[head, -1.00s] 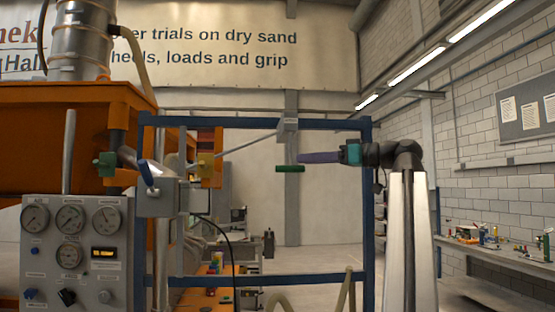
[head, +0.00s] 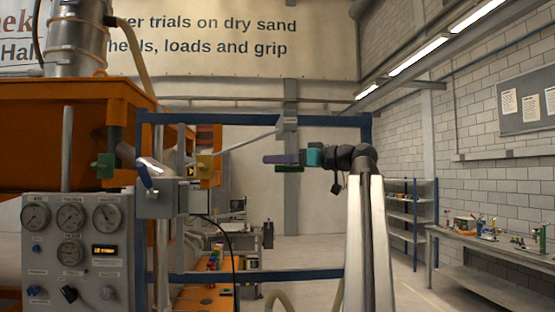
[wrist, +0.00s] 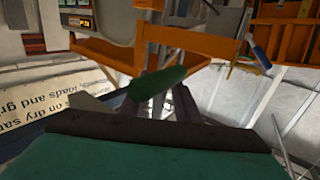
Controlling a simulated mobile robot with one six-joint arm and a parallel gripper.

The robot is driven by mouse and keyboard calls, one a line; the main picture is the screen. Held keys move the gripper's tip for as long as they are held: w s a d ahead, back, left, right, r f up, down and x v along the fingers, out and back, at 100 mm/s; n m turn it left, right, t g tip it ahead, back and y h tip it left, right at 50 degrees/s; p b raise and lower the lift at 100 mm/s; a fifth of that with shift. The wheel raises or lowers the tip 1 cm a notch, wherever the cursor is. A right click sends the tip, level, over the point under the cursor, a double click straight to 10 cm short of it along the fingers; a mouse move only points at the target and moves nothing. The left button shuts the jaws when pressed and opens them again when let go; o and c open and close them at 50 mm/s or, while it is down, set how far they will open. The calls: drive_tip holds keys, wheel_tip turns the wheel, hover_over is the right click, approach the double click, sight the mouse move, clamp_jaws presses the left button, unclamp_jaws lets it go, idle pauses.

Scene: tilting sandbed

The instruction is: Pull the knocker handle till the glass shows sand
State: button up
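The green knocker handle (head: 289,169) hangs in front of the blue frame's opening, just below my gripper's fingers in the head view. In the wrist view the green handle (wrist: 157,88) lies slantwise across my fingers, covering part of the left one. My gripper (head: 266,159) points left, its purple fingers just above the handle; whether they touch it I cannot tell. In the wrist view the two dark fingers (wrist: 168,100) stand apart with a gap. A pale, glassy tube (head: 150,166) with a blue lever (head: 145,174) sits left; its contents are too small to tell.
A blue frame (head: 260,119) spans behind my gripper, with a thin rod (head: 245,140) slanting across it. A gauge panel (head: 78,240) and an orange hopper (head: 60,135) stand left. A workbench (head: 480,238) is at right. The air around my gripper looks clear.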

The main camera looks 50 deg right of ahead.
clamp_jaws()
drive_tip(key=shift+f+b, duration=1.55)
drive_tip(key=shift+f, duration=1.05)
drive_tip(key=shift+c, duration=0.9)
unclamp_jaws()
drive_tip(key=shift+f, duration=0.1)
drive_tip(key=shift+o, duration=0.9)
drive_tip(key=shift+s+a, duration=0.1)
drive_tip(key=shift+a, duration=0.05)
